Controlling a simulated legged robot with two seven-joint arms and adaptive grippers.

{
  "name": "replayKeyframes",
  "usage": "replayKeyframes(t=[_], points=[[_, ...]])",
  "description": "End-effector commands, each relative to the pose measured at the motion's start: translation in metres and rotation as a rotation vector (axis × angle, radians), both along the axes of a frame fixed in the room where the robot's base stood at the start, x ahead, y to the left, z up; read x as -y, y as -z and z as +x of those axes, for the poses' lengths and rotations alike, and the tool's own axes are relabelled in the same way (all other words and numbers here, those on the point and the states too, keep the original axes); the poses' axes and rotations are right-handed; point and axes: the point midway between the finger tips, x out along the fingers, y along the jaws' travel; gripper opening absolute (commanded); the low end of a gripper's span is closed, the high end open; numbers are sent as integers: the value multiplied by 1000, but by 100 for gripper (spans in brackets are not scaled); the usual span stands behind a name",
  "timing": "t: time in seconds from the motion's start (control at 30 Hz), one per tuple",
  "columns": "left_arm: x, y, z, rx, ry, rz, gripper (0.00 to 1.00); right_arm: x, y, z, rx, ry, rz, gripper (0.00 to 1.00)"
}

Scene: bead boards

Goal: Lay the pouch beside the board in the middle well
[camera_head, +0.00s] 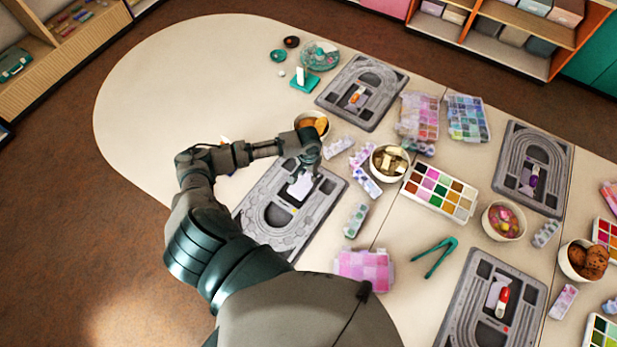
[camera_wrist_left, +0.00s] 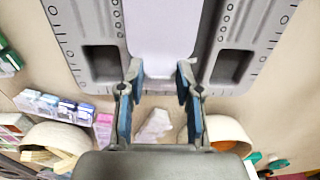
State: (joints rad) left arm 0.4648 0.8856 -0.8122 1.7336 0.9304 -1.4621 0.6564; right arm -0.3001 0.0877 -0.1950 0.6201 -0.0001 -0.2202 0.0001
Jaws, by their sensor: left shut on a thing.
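My left gripper (camera_head: 308,160) is over the end of the grey bead board (camera_head: 262,218) at the left of the table. It is shut on a pale lilac-white pouch (camera_head: 300,187), which lies over the board's middle part. In the wrist view the two blue-padded fingers (camera_wrist_left: 158,82) are at the lower edge of the pouch (camera_wrist_left: 165,32). The board (camera_wrist_left: 75,22) shows on both sides of the pouch, with a small square well on each side. Whether the pouch touches the board's floor I cannot tell. My right gripper is not in view.
A bowl of orange pieces (camera_head: 318,118) stands just behind the gripper. A bowl of pale blocks (camera_head: 389,168) and small bead boxes (camera_head: 356,220) are to the right. Other grey boards (camera_head: 335,97) lie around. The table's rounded left end (camera_head: 150,110) is clear.

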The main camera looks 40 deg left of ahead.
Motion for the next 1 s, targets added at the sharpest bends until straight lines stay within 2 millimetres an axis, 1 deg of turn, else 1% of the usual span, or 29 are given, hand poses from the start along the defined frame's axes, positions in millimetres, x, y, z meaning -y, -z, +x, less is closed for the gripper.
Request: replayKeyframes(t=[0.1, 0.23, 0.3, 0.33, 0.37, 0.47, 0.5, 0.57, 0.6, 0.87, 0.97, 1.0], points=[[-3, 10, 0, -4, -2, 0, 24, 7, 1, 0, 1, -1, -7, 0], [-5, 31, 0, -3, -2, -2, 24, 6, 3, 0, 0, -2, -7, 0], [-4, 37, 0, -2, -1, 0, 24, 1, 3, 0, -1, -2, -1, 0], [-4, 37, 0, -2, -1, 0, 24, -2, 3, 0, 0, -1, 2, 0], [-3, 37, 0, -2, -1, 1, 22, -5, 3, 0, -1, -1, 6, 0], [-2, 36, 0, -2, -1, 3, 21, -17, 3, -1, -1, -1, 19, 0], [-1, 36, 0, -2, -1, 4, 41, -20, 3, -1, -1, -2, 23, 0], [0, 35, 0, -2, -1, 5, 56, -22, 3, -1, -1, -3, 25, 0], [1, 35, 0, -2, 0, 6, 59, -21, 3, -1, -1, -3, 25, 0], [-1, 35, 0, -1, -1, 3, 59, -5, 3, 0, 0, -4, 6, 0], [-2, 30, 1, 1, -1, 1, 59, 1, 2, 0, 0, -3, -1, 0], [-2, 25, 1, 2, -1, 1, 59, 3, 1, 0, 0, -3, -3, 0]])
